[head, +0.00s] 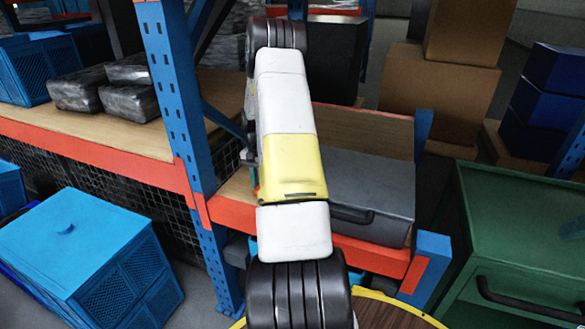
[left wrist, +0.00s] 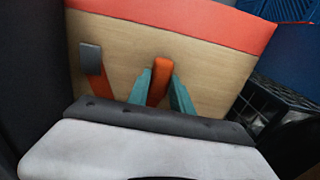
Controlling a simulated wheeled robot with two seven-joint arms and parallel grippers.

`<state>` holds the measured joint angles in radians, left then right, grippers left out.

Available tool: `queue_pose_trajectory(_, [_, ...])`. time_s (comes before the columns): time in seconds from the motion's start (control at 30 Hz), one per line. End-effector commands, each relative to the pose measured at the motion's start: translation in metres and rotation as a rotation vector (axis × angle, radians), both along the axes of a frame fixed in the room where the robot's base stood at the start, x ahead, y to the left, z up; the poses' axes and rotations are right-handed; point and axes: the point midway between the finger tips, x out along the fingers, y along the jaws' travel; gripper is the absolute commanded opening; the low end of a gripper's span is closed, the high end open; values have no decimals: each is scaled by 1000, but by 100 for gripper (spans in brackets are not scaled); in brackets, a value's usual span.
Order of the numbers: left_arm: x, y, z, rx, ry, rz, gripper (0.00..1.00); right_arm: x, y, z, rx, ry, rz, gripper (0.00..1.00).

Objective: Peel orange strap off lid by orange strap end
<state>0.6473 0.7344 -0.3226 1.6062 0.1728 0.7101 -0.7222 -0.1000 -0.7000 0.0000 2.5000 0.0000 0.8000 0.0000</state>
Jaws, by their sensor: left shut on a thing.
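In the left wrist view, my left gripper (left wrist: 160,79) has its two teal fingers close on either side of an orange strap piece (left wrist: 160,84), shut on it. A second orange strip (left wrist: 103,84) with a dark grey block (left wrist: 91,59) at its upper end shows to the left, over a pale wooden board. In the head view, my arm hides the strap and most of the gripper; only a bit of teal shows at the arm's left edge. A grey case (head: 372,185) with a black handle lies right of the arm. I cannot tell the lid apart. My right gripper is out of view.
The wooden shelf (head: 110,108) has an orange front beam and a blue upright post (head: 178,95). Dark wrapped packs lie on it. A blue crate (head: 85,250) stands lower left, a green cabinet (head: 520,215) at right. Cardboard boxes (head: 435,85) stand behind.

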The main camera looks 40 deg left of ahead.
Motion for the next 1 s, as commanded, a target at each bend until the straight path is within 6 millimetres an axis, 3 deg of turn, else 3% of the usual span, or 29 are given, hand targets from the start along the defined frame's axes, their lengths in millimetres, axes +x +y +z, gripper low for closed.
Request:
queue_pose_trajectory(0.27, [0,0,-2,0,0,0,0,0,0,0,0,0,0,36])
queue_pose_trajectory(0.3, [0,0,-2,0,0,0,28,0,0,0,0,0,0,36])
queue_pose_trajectory(0.43, [0,0,-2,0,0,0,52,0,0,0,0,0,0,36])
queue_pose_trajectory(0.67, [0,0,-2,0,0,0,54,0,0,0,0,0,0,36])
queue_pose_trajectory(0.77, [0,0,-2,0,0,0,73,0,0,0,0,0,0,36])
queue_pose_trajectory(1.0, [0,0,-2,0,0,0,74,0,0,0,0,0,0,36])
